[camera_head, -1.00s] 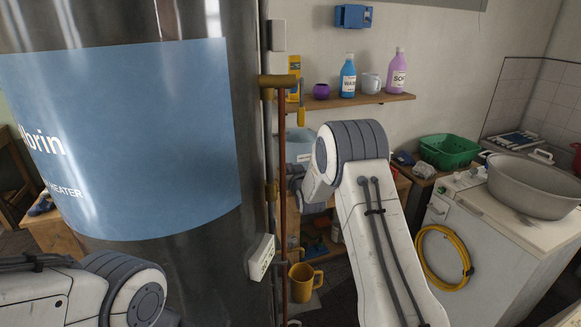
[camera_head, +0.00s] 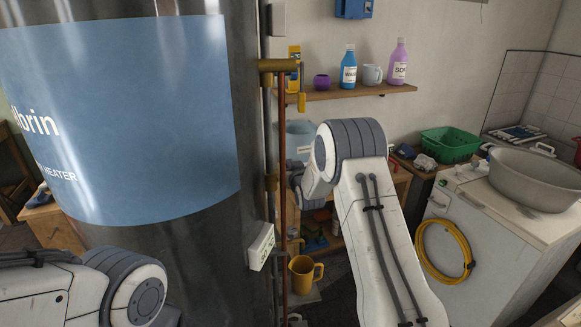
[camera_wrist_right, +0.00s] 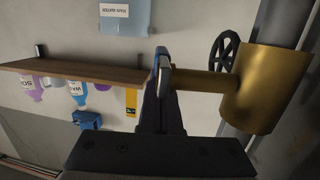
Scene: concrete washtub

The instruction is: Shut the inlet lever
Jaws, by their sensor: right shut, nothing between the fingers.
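A brass valve fitting (camera_head: 278,66) sits on the pipe beside the tank in the head view. A short yellow lever (camera_head: 302,101) hangs down from its right end. In the wrist view, which is upside down, the brass fitting (camera_wrist_right: 252,90) is large at the right. Its stem (camera_wrist_right: 203,81) reaches left to behind my right gripper (camera_wrist_right: 161,62). That gripper is shut and empty, its tips overlapping the stem's end; contact cannot be told. The lever is not clear there. In the head view my right gripper (camera_head: 296,174) is partly hidden by my arm, below the lever. My left gripper is out of view.
The large tank (camera_head: 190,120) stands left of the pipe. A shelf (camera_head: 350,91) with bottles and a mug is behind the lever. A white box (camera_head: 261,246) and a yellow jug (camera_head: 304,278) are lower down. A washing machine (camera_head: 480,230) stands at right.

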